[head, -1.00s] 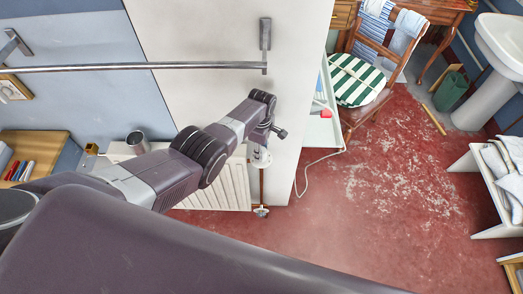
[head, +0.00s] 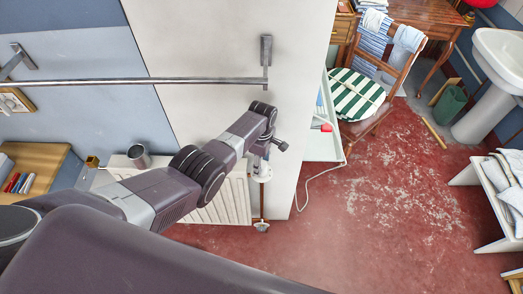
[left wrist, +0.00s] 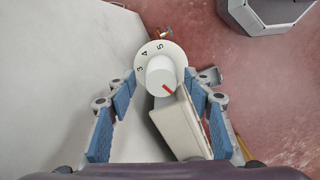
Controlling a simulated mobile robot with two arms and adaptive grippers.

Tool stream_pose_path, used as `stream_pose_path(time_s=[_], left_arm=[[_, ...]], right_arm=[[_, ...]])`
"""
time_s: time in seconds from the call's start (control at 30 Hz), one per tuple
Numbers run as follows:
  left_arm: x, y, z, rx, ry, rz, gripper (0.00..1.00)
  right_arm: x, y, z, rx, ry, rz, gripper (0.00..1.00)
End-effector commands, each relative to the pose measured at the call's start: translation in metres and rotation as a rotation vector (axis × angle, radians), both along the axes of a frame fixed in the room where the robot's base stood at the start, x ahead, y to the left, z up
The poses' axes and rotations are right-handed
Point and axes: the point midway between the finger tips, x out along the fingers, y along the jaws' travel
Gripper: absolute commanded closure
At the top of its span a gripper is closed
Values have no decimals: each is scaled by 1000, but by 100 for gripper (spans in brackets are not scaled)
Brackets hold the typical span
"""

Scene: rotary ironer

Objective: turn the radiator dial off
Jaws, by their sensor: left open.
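The radiator dial (left wrist: 160,72) is a round white knob with a red mark on its lower right edge and a collar showing the figures 3, 4 and 5. In the left wrist view it sits between the fingers of my left gripper (left wrist: 166,88). The blue-padded fingers are open, one on each side, with a visible gap to the knob. In the head view my left gripper (head: 262,160) is small, down at the right end of the white radiator (head: 237,200), and largely hides the dial. My right gripper is not in view.
A white wall panel (head: 215,50) with a metal rail (head: 150,81) stands close to my left arm. A metal cup (head: 138,155) stands at the radiator's top left. A white cord (head: 318,178) lies on the red floor to the right, where there is free room.

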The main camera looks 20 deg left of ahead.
Motion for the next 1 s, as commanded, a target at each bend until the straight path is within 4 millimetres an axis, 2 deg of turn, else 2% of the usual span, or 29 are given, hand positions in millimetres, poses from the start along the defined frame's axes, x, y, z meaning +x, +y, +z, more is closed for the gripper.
stream_pose_path(time_s=[0.17, 0.7, 0.83, 1.0], left_arm=[[-1, 1, 15, 1, -3, 1, 53], [0, 1, 97, 1, -3, 2, 53], [0, 2, 108, 1, -3, 2, 53], [0, 2, 111, 1, -1, 2, 53]], right_arm=[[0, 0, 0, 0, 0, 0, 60], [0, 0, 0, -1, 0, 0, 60], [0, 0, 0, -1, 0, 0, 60], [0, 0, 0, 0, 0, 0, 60]])
